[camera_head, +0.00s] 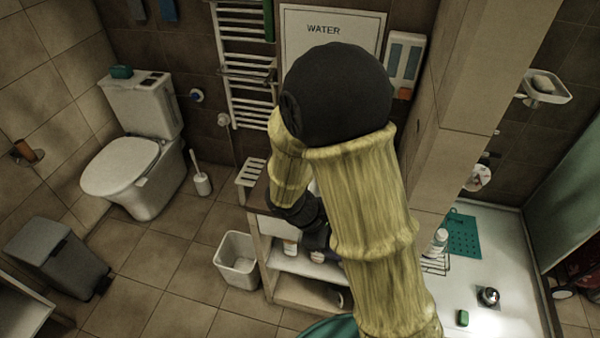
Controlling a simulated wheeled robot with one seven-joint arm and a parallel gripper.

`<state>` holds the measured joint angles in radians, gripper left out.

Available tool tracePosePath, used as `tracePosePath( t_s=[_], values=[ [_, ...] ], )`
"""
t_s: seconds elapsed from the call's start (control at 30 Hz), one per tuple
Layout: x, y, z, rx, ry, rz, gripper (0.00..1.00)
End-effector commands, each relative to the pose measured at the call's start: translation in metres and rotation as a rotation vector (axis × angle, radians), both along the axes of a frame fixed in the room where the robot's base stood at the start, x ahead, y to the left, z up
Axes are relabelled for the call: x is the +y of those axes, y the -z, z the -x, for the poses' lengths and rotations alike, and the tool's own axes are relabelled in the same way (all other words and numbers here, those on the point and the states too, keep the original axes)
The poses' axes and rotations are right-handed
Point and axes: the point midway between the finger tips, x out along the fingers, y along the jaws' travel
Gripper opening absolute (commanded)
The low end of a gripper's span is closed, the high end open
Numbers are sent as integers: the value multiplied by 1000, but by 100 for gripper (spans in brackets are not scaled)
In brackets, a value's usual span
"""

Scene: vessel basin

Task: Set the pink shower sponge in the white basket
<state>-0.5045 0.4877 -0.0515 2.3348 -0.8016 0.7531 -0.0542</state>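A white, open-topped basket (238,262) stands upright on the tiled floor, left of a low shelf unit. Its visible inside looks empty. I see no pink shower sponge in this view; my arm covers part of the shelf area. My arm bends over at the top, and its dark wrist end comes down at the shelf unit. My gripper (318,240) is at this dark end, right of the basket and above the shelf. Its fingers are dark and partly hidden, so I cannot tell whether they are open or hold anything.
The shelf unit (305,265) holds several small bottles. A toilet (140,165), toilet brush (201,182) and grey bin (58,258) stand left. A teal rim (328,328) shows at the bottom. A shower tray (485,255) is right. Floor left of the basket is clear.

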Motion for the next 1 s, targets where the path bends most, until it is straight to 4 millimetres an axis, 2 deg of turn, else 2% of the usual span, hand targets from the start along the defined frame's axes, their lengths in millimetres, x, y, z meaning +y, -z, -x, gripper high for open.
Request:
tracePosePath(
  t_s=[0.23,0.4,0.5,0.6,0.83,0.87,1.0],
  values=[
    [-21,-34,29,-205,565,-352,65],
    [-32,-61,32,-404,927,-564,65],
    [-38,-72,31,-491,1060,-636,65],
    [-41,-77,31,-532,1122,-668,65],
    [-41,-78,31,-537,1130,-672,65],
    [-41,-78,30,-536,1129,-672,64],
    [-41,-78,30,-536,1129,-671,36]
  ],
)
